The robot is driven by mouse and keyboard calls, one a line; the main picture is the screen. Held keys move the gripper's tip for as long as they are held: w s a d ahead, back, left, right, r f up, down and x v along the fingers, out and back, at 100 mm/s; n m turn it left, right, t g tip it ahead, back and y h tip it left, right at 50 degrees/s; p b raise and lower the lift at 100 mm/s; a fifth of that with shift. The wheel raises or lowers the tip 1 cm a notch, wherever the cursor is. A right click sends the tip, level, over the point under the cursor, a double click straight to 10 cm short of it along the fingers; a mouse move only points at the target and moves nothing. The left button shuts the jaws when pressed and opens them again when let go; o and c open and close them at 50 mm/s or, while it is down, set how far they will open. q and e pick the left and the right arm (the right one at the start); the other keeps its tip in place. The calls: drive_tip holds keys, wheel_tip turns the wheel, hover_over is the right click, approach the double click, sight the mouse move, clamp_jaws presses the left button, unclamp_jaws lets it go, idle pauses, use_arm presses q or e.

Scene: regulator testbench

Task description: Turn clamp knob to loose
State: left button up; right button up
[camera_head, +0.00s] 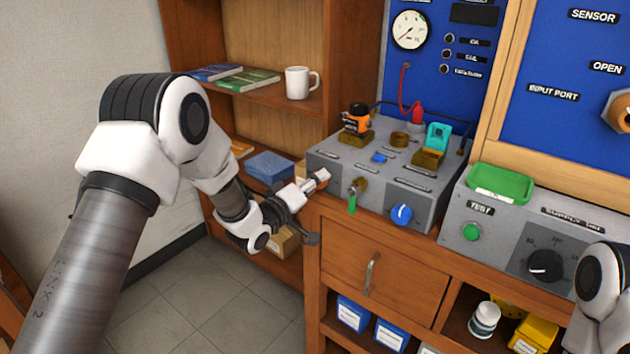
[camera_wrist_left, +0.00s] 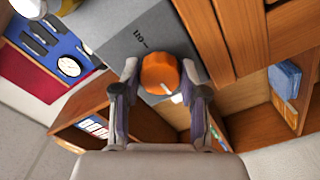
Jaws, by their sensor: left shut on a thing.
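My left gripper (camera_head: 312,186) is at the left side of the grey bench unit (camera_head: 385,190). In the left wrist view, the two fingers of this gripper (camera_wrist_left: 160,88) are shut on an orange knob (camera_wrist_left: 159,72), one finger on each side. The knob sits on a grey face with a small printed label beside it. In the head view the knob is mostly hidden behind the gripper. My right gripper is out of view; only part of the right arm shows at the right edge.
The unit carries a blue knob (camera_head: 401,215), a green-tipped lever (camera_head: 352,197), an orange-and-black part (camera_head: 357,118) and a teal part (camera_head: 438,136). A wooden drawer (camera_head: 377,270) is below. A white mug (camera_head: 298,82) stands on the shelf behind. Open floor lies at lower left.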

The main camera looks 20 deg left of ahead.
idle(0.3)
use_arm(q)
drive_tip(key=o, duration=0.9)
drive_tip(key=shift+c, duration=0.2)
drive_tip(key=v, duration=1.2)
